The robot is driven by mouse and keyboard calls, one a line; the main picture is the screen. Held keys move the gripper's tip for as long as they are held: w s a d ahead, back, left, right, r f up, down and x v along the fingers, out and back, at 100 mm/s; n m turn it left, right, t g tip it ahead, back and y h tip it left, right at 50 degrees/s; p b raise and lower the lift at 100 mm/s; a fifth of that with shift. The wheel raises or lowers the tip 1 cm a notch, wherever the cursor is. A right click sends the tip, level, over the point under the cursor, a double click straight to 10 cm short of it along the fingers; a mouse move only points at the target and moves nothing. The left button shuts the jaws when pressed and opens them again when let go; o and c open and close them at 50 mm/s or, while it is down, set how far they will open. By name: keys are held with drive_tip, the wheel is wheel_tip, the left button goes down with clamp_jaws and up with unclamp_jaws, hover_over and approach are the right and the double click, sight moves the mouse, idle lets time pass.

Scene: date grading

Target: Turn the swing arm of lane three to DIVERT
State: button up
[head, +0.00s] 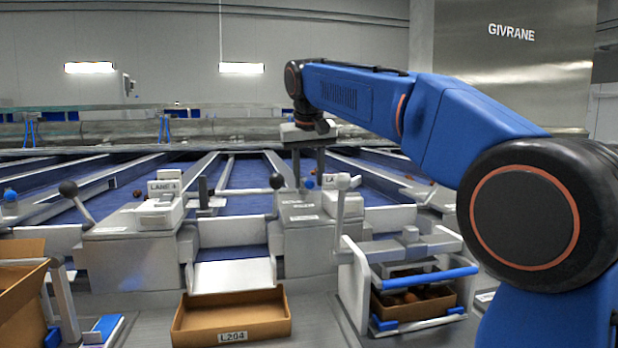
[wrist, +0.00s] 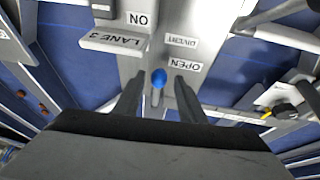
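My gripper (head: 309,172) hangs over the lane three console (head: 308,211), its two fingers pointing down and apart. In the wrist view my gripper (wrist: 160,97) is open, and a blue ball knob (wrist: 158,76) shows between the fingertips with a gap on each side. The blue knob also shows low between the fingers in the head view (head: 309,183). Upside-down labels read LANE 3 (wrist: 113,40), DIVERT (wrist: 180,42) and OPEN (wrist: 187,65); the knob is nearer OPEN. The swing arm's shaft below the knob is hidden.
A black-knobbed lever (head: 277,181) stands left of the console and a white-knobbed lever (head: 342,181) right of it. A cardboard tray labelled L204 (head: 232,335) sits in front. A blue-barred frame (head: 425,277) holds another box at right. The LANE 4 console (head: 135,219) is at left.

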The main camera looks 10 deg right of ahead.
drive_tip(key=v, duration=1.7)
drive_tip(key=shift+r, duration=0.15)
drive_tip(key=shift+s, duration=0.1)
drive_tip(key=shift+s, duration=0.1)
